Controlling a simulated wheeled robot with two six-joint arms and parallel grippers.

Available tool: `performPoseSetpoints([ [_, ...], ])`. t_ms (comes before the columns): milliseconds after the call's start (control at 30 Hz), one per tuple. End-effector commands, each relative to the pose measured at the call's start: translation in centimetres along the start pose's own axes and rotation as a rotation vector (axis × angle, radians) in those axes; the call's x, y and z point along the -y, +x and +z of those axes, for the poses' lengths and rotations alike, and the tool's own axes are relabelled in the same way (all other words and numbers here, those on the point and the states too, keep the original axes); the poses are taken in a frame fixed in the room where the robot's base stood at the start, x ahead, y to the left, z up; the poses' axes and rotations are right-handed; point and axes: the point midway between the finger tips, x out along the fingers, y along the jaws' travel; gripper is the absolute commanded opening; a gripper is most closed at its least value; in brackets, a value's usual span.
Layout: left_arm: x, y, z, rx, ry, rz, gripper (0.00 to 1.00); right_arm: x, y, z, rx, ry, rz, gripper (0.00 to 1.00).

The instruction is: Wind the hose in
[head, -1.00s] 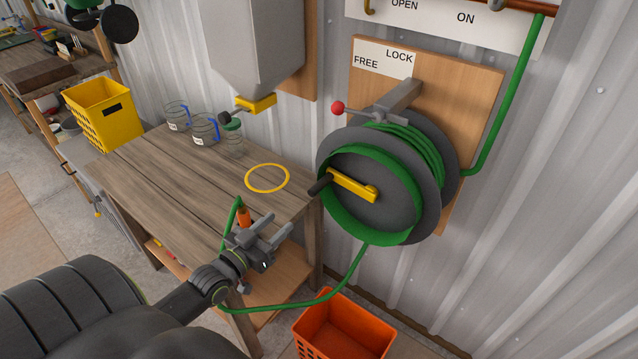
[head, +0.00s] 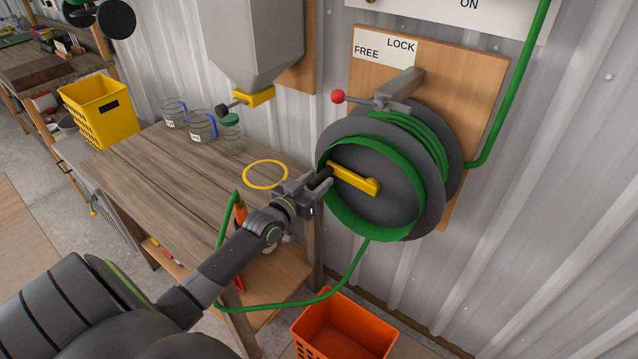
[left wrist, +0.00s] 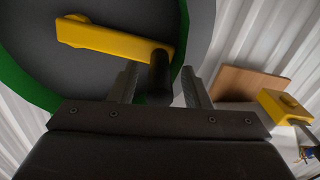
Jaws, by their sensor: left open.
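The hose reel (head: 385,185) is a grey drum on a wooden wall board, with green hose (head: 412,140) wound on it. Its yellow crank (head: 352,180) points left and ends in a black handle (head: 321,178). My left gripper (head: 311,187) is open at this handle. In the left wrist view the black handle (left wrist: 159,76) stands between the two open fingers. The red-knobbed lever (head: 338,96) above the reel points left, below the FREE/LOCK sign (head: 385,47). Loose hose (head: 352,275) hangs from the reel and loops left to an orange nozzle (head: 240,211) by the workbench. My right gripper is out of view.
The workbench (head: 160,170) stands left of the reel, with a yellow ring (head: 265,174) and several jars (head: 203,125) on it. A grey hopper (head: 250,40) hangs above. An orange crate (head: 345,335) is on the floor below the reel. A yellow crate (head: 98,108) stands farther left.

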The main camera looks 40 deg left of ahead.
Motion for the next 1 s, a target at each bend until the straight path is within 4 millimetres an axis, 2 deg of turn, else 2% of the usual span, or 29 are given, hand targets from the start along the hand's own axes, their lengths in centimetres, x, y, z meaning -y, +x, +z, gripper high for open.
performPoseSetpoints([
  [167,-0.02,1.28,0.02,0.0,-0.001,0.0,0.43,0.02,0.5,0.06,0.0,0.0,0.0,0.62],
  [467,-0.02,1.47,-0.03,0.001,-0.001,0.0,0.43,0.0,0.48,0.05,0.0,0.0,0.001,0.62],
  [567,-0.03,1.46,-0.03,0.0,-0.001,0.0,0.33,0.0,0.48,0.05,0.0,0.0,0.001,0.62],
  [800,-0.03,1.45,-0.03,0.0,-0.001,0.0,0.01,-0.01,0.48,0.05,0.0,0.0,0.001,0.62],
  [1000,-0.02,1.44,-0.03,0.0,-0.001,0.0,0.0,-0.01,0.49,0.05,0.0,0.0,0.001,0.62],
])
